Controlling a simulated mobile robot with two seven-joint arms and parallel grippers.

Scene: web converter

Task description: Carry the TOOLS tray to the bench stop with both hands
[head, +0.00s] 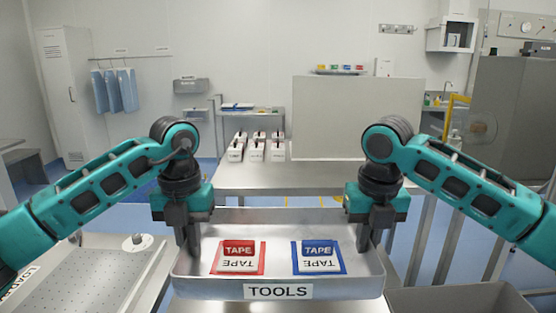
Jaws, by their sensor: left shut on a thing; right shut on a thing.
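The TOOLS tray (207,290) is a shallow metal tray with a white TOOLS label (278,291) on its near wall. A red tape pack (238,257) lies in its left half and a blue tape pack (318,257) in its right half. My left gripper (190,245) is shut on the tray's left side wall. My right gripper (367,241) is shut on the tray's right side wall. The tray looks about level. I cannot tell whether it rests on anything beneath. I cannot make out a bench stop.
A metal bench (290,179) stands ahead, with several white items (257,148) on its left part and a pale upright panel (357,118) behind. A perforated metal surface (85,276) lies at left. A grey bin (450,300) is at lower right.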

